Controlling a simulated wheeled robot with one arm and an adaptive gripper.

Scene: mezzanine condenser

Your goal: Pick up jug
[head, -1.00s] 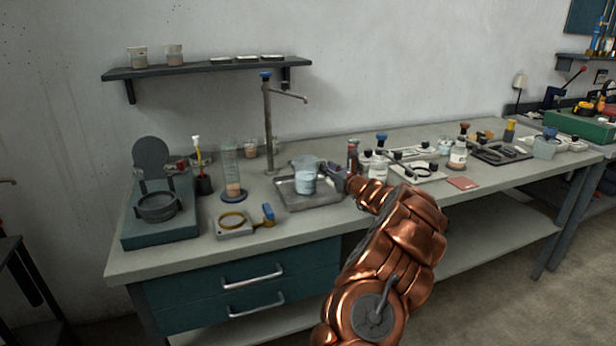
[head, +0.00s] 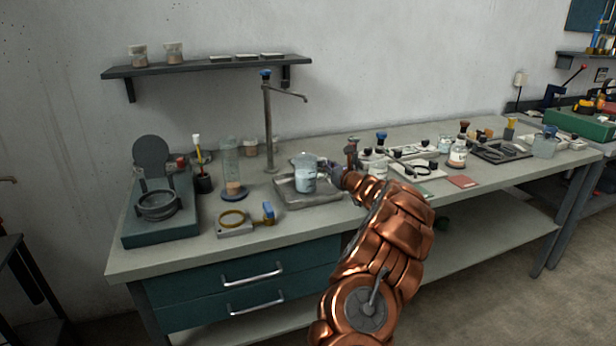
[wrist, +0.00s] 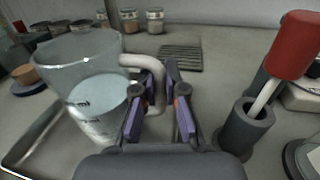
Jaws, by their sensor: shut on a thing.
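The jug (head: 305,179) is a clear vessel with pale blue-white contents, standing out over the metal tray (head: 318,200) on the bench in the head view. In the wrist view the jug (wrist: 92,92) is at the left, with its pale handle (wrist: 157,72) reaching between my fingers. My gripper (head: 334,174) is at the jug's right side. In the wrist view my gripper (wrist: 158,108) has its purple-padded fingers closed around the handle. The jug looks upright; I cannot tell whether its base touches the tray.
A tap (head: 268,120) rises behind the tray. A tall clear cylinder (head: 231,165) stands to the left. A grey holder (wrist: 246,128) with a red-handled tool (wrist: 292,48) is close on the right of my gripper. Bottles (head: 458,153) stand further right. Space above the jug looks clear.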

